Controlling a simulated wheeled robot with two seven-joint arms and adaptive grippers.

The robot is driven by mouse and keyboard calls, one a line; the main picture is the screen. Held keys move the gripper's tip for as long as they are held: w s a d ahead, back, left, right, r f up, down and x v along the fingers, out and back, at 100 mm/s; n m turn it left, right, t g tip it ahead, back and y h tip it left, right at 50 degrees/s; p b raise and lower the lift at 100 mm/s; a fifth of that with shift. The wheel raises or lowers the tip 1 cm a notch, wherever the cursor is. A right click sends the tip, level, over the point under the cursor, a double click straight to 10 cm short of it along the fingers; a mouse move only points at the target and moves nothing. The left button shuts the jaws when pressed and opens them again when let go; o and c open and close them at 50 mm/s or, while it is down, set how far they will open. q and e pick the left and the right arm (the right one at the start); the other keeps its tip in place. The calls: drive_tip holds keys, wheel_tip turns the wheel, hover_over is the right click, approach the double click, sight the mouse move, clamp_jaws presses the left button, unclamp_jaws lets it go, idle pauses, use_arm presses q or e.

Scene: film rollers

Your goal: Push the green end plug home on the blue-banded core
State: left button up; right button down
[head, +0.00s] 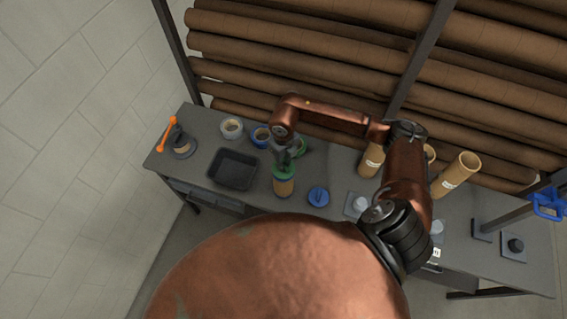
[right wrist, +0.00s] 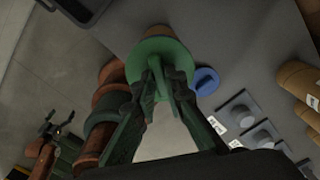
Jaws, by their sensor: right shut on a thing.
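The green end plug (head: 283,173) sits at the upper end of a short tan core (head: 284,188) standing on the bench. My right gripper (head: 288,158) comes down on it from above. In the right wrist view the gripper (right wrist: 160,80) is shut on the upright grip of the green plug (right wrist: 158,50). The plug's wide flange covers most of the core (right wrist: 157,31). I cannot make out a blue band on it, nor any gap under the flange. Dark forked parts at the left of the wrist view may be my left gripper (right wrist: 56,125); its jaws are unclear.
A blue plug (head: 318,196) lies right of the core and a black tray (head: 233,170) left of it. Tape rolls (head: 232,128) stand behind. Cores (head: 455,176) and pads with grey knobs (head: 357,205) are to the right. Long brown rolls (head: 300,66) fill the rack behind.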

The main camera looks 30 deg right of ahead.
drive_tip(key=shift+f+b, duration=0.35)
idle(0.6)
idle(0.4)
drive_tip(key=c, duration=1.9)
unclamp_jaws()
drive_tip(key=shift+o, duration=0.3)
drive_tip(key=o, duration=0.5)
drive_tip(key=shift+r, duration=0.2)
drive_tip(key=shift+r+p, duration=1.65)
drive_tip(key=shift+r, duration=1.7)
